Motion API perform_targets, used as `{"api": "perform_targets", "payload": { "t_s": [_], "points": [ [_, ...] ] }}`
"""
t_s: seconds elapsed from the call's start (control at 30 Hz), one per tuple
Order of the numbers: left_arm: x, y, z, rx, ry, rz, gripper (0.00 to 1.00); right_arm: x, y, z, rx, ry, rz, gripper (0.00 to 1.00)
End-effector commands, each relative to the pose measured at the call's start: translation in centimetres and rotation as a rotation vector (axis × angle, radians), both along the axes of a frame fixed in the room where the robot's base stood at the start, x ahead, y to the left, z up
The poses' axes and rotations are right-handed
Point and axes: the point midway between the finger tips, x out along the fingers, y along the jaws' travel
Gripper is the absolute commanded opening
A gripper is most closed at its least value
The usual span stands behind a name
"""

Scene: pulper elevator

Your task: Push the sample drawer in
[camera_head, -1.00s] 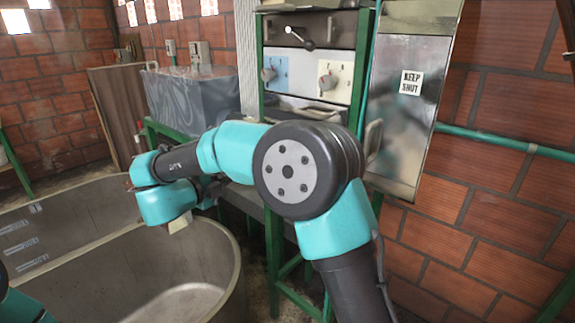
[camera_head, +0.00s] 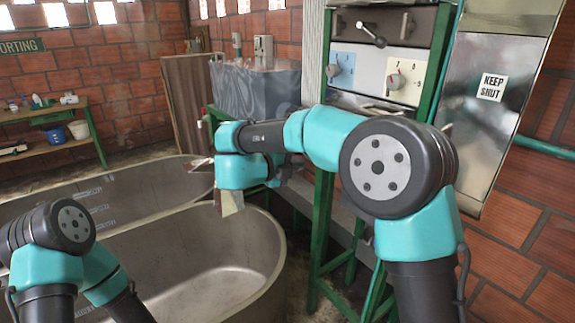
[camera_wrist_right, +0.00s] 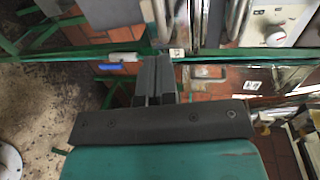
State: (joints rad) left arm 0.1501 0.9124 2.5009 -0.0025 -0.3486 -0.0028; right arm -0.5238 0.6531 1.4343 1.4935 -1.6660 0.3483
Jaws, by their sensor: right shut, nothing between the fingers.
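In the head view a steel machine panel (camera_head: 376,78) with two dials stands in a green frame. I cannot make out the sample drawer for certain; my right arm covers the area below the panel. In the right wrist view, bright metal handles (camera_wrist_right: 236,20) show at the top, and a smaller pull handle (camera_wrist_right: 209,74) shows beyond the fingers to the right. My right gripper (camera_wrist_right: 153,80) is shut and empty; whether it touches anything is unclear. In the head view its fingers are hidden. My left arm shows at lower left, but its gripper cannot be seen.
A large metal tank (camera_head: 262,240) lies below my right arm. A grey bin (camera_head: 255,88) stands behind it.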

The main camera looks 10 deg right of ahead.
Motion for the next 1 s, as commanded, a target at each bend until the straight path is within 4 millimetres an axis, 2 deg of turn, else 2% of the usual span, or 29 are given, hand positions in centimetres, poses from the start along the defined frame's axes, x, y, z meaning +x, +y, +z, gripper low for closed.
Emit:
{"api": "perform_targets", "payload": {
  "t_s": [0.3,0.5,0.67,1.0],
  "points": [
    [0.0,0.0,0.0,0.000,0.000,0.000,1.00,2.5,-4.8,-1.1,0.000,0.000,-0.002,0.00],
    [0.0,0.0,0.0,0.000,0.000,0.000,1.00,3.7,-7.1,-1.6,0.000,0.000,-0.001,0.00],
    [0.0,0.0,0.0,0.000,0.000,0.000,1.00,4.1,-7.8,-1.7,0.000,0.000,0.000,0.00],
    [0.0,0.0,0.0,0.000,0.000,0.000,1.00,4.2,-7.9,-1.7,0.000,0.000,0.001,0.00]
  ]
}}
